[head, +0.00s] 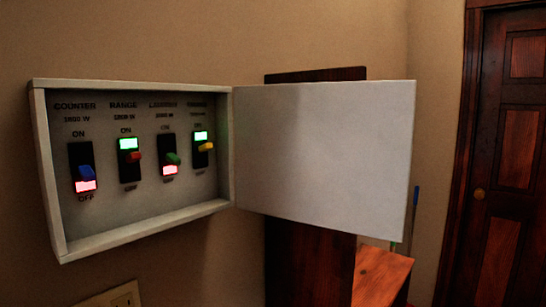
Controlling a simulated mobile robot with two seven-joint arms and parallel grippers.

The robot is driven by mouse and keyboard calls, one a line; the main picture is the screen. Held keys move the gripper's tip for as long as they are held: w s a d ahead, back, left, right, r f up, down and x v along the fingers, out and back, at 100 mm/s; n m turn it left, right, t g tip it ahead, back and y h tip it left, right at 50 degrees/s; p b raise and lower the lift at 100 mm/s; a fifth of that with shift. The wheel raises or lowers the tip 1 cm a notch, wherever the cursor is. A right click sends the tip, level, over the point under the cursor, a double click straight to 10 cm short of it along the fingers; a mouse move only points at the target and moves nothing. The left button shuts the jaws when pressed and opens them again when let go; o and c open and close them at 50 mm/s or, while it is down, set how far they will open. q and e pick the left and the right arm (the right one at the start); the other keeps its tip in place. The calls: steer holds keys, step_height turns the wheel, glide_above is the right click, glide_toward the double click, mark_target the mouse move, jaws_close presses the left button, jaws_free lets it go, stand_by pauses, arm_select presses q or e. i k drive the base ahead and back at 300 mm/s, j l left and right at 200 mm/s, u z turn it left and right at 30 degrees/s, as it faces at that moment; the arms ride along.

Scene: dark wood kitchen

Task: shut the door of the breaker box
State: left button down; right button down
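The breaker box (142,240) is a grey-white shallow case on the beige wall at the left of the head view. Its white door (322,155) hangs open to the right, hinged on the box's right side. Inside are several labelled switches. The blue switch (86,172) and the green switch (173,158) have red-lit windows below them. The red switch (135,158) and the yellow switch (206,147) have green-lit windows above them. Neither of my grippers is in view.
A dark wood piece of furniture (300,262) stands behind the door, with a lighter wooden surface (380,275) at its lower right. A wall plate (120,297) is below the box. A dark wooden room door (510,150) is at the far right.

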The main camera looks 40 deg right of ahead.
mark_target(337, 156)
steer(key=l+u, duration=0.3)
steer(key=u, duration=0.15)
steer(key=l+u, duration=0.3)
steer(key=u, duration=0.15)
steer(key=k+l+u, duration=0.2)
steer(key=l, duration=0.2)
steer(key=k+l+u, duration=0.15)
steer(key=l, duration=0.25)
steer(key=k+l, duration=0.2)
steer(key=l, duration=0.2)
steer(key=k+l, duration=0.15)
steer(key=l, duration=0.25)
steer(key=k+l+u, duration=0.1)
steer(key=l, duration=0.35)
steer(key=k+l, duration=0.3)
steer(key=l, duration=0.1)
